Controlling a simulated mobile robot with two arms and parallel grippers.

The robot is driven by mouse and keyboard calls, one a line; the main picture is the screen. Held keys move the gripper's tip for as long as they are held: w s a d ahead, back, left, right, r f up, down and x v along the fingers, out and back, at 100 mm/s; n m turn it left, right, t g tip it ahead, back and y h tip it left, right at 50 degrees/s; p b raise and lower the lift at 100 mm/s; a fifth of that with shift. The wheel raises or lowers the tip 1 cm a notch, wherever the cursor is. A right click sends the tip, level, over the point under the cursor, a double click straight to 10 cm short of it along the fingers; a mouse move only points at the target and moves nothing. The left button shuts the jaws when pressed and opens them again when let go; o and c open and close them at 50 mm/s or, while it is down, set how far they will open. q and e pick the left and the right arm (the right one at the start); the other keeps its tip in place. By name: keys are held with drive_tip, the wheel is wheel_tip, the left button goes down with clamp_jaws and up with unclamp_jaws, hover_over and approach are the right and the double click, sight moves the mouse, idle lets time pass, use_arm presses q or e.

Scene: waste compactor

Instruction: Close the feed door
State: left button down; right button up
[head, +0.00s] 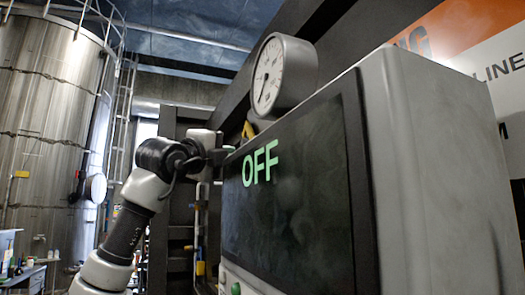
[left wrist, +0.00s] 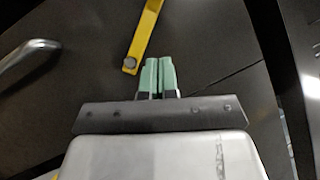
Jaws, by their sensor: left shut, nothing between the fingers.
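My left gripper (head: 226,153) is at the far edge of the control box in the head view, and its tips are hard to make out there. In the left wrist view its green fingers (left wrist: 160,76) are shut together with nothing between them. They point at a dark panel surface (left wrist: 210,50), which may be the feed door. A yellow bar (left wrist: 146,35) with a round bolt at its end lies just ahead and left of the fingertips. A metal handle (left wrist: 28,60) is at the far left. I cannot tell whether the door is open. My right gripper is not in view.
A grey control box (head: 430,160) with a dark screen reading OFF (head: 260,163) fills the right of the head view. A round gauge (head: 284,75) sits on top. A large steel tank (head: 50,110) and a ladder stand at the left.

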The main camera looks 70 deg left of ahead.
use_arm(q)
drive_tip(key=w+a+r+p, duration=0.4)
drive_tip(key=w+a+p, duration=0.2)
drive_tip(key=a+p, duration=0.3)
drive_tip(key=shift+w+r, duration=0.2)
drive_tip(key=shift+w, duration=0.2)
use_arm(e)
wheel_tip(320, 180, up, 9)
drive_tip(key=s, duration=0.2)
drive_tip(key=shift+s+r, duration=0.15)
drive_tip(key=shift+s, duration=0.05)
use_arm(q)
drive_tip(key=shift+r, duration=0.1)
